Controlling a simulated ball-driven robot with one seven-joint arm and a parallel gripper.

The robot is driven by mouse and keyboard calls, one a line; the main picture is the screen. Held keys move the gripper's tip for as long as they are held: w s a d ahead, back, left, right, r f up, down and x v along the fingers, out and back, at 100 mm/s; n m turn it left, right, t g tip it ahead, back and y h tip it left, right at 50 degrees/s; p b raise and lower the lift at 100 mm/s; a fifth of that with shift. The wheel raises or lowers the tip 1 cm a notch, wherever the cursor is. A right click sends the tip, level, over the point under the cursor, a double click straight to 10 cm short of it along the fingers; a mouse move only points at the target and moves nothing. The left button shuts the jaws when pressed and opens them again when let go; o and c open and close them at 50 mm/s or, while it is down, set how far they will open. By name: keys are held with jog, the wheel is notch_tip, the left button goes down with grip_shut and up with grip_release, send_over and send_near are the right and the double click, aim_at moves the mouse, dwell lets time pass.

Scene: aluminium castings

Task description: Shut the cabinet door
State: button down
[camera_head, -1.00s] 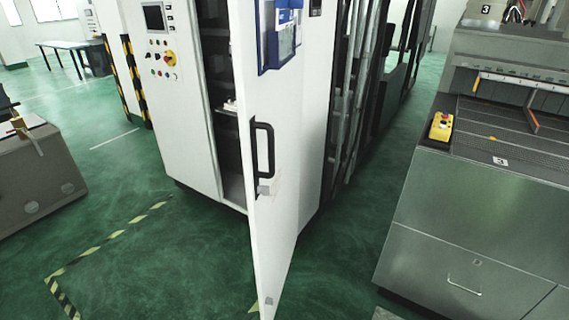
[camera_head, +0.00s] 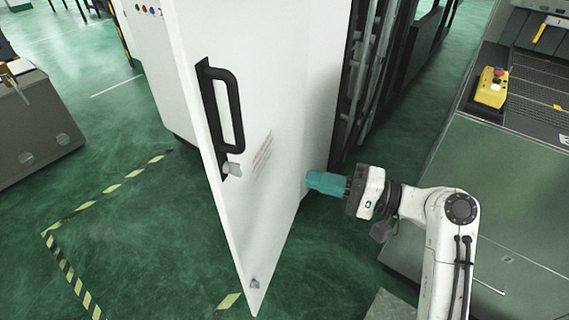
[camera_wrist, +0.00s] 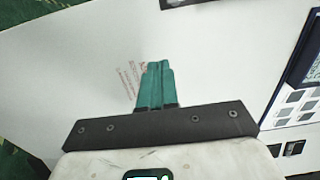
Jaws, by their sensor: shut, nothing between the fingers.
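The white cabinet door (camera_head: 262,200) stands open, swung out toward me, with its outer face to the right. A black handle (camera_head: 232,110) is on it near its free edge. My gripper (camera_head: 309,180), with teal fingers, is at the right of the door's outer face, below handle height. In the wrist view the shut fingers (camera_wrist: 155,66) point at the white door face (camera_wrist: 85,70), beside some small red print. I cannot tell whether the fingertips touch the door. The cabinet's inside is hidden behind the door.
A grey machine (camera_head: 500,190) with a yellow control box (camera_head: 492,88) stands close on the right, beside my arm. Another grey unit (camera_head: 35,120) is at the far left. Green floor with yellow-black tape (camera_head: 100,200) is clear at left and front.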

jog(key=p+x, duration=0.2)
jog(key=x, duration=1.1)
jog(key=shift+a+p, duration=0.35)
jog(key=shift+a, duration=0.05)
jog(key=shift+a, duration=0.1)
